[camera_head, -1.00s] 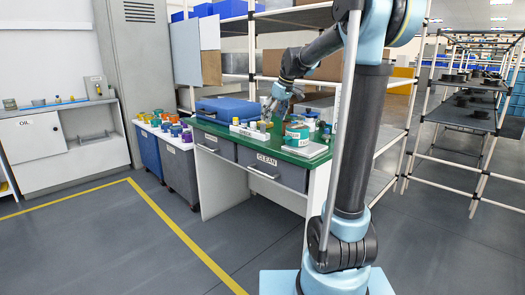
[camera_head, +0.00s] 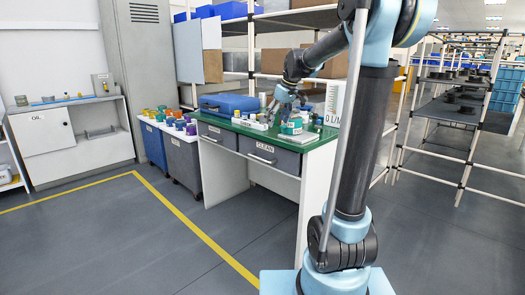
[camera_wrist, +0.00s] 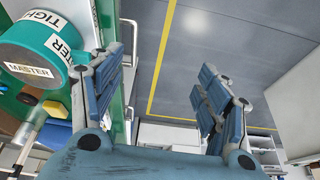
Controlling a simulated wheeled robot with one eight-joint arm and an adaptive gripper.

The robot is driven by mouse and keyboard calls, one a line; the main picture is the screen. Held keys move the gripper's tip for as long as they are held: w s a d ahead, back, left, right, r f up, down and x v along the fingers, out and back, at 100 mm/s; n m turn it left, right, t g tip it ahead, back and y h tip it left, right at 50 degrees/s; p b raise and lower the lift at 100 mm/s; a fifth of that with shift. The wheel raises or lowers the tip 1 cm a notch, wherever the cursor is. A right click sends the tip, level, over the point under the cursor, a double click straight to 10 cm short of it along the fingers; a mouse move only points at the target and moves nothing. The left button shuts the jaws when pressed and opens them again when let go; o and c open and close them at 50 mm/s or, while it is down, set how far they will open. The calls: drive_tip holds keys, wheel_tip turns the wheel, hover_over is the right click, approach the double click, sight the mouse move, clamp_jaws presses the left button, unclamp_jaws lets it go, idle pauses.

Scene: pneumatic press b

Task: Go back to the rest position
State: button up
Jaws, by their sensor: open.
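My gripper (camera_head: 278,110) is over the green-topped workbench (camera_head: 322,141), near the several small containers on it. My arm rises from the bench to the upper right of the head view.
A blue case (camera_head: 228,104) lies on the bench. Blue and grey bins (camera_head: 183,165) stand left of it, and a white OIL cabinet (camera_head: 45,131) is at the far left. Shelving (camera_head: 470,140) stands at the right. The grey floor (camera_head: 120,250) with a yellow line is clear.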

drive_tip(key=s+d+f+m+h, duration=0.1)
drive_tip(key=s+d+f+m, duration=0.2)
drive_tip(key=s, duration=0.7)
drive_tip(key=s+d+f+m, duration=0.1)
drive_tip(key=s+d+f, duration=0.3)
drive_tip(key=s, duration=0.5)
drive_tip(key=s+d+f+m+h, duration=0.1)
drive_tip(key=s+d+f+m, duration=0.1)
drive_tip(key=s+f, duration=0.5)
drive_tip(key=s+d+f+m+h, duration=0.1)
drive_tip(key=s+d+f+m, duration=0.1)
drive_tip(key=s+f, duration=0.6)
drive_tip(key=s+d, duration=0.1)
drive_tip(key=s, duration=0.2)
drive_tip(key=shift+s+d+g, duration=0.2)
drive_tip(key=shift+d+g, duration=0.05)
drive_tip(key=shift+g, duration=0.15)
drive_tip(key=shift+w+f, duration=0.1)
drive_tip(key=shift+f, duration=0.05)
drive_tip(key=shift+w+f, duration=0.15)
drive_tip(key=shift+w, duration=0.2)
drive_tip(key=shift+c, duration=0.5)
